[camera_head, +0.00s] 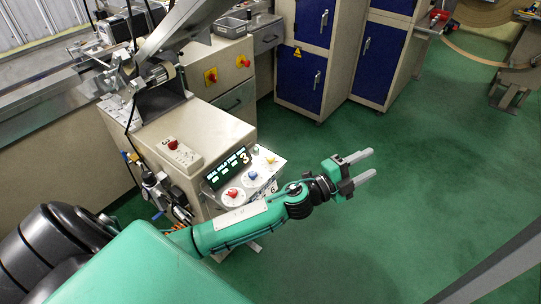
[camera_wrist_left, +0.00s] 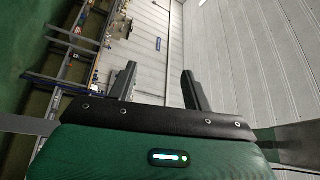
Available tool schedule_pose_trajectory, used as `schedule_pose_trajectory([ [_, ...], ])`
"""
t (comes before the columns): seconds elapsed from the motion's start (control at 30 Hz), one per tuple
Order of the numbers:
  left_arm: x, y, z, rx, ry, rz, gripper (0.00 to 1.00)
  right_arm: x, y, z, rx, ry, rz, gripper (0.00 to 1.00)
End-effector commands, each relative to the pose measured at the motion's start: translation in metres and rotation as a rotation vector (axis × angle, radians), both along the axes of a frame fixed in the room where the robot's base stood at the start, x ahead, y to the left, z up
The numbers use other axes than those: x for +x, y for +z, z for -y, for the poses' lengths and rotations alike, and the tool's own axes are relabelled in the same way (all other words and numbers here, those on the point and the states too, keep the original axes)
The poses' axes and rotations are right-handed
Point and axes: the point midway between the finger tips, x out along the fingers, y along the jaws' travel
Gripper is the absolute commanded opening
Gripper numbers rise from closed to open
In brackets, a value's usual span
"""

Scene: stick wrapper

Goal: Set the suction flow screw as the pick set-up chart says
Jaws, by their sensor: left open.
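A control panel (camera_head: 266,178) with red, blue and yellow knobs sits on the front of a beige machine. A dark sign with pale lettering and a large 3 (camera_head: 227,168) stands behind the knobs; its small text is unreadable, and I cannot tell whether it is the set-up chart. I cannot tell which part is the suction flow screw. My left gripper (camera_head: 368,165) is open and empty, over the green floor to the right of the panel, apart from it. Its two fingers also show in the left wrist view (camera_wrist_left: 158,82). My right gripper is not in view.
Small valves and hoses (camera_head: 160,192) hang on the machine's left side, near my left arm. A box with a red button (camera_head: 180,155) sits on its top. Blue-door cabinets (camera_head: 306,72) stand at the back. The floor to the right is mostly clear.

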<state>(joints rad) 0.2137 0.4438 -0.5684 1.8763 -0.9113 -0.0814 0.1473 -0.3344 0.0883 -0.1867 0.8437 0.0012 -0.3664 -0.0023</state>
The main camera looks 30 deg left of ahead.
Motion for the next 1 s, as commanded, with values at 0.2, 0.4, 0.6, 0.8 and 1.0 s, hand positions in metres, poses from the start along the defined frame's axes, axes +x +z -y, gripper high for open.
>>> schedule_pose_trajectory([
  [0.2,0.019,-0.015,0.03,0.413,-0.336,0.191,0.5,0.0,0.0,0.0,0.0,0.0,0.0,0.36],
  [0.4,0.039,-0.061,0.0,0.843,-0.612,0.199,0.5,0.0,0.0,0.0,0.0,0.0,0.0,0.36],
  [0.6,0.066,-0.097,-0.099,1.281,-0.817,0.022,0.5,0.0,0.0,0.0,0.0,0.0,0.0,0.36],
  [0.8,0.08,-0.092,-0.234,1.62,-0.918,-0.313,0.5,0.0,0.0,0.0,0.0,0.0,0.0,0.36],
  [1.0,0.076,-0.069,-0.316,1.76,-0.94,-0.566,0.5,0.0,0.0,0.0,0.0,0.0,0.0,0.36],
])
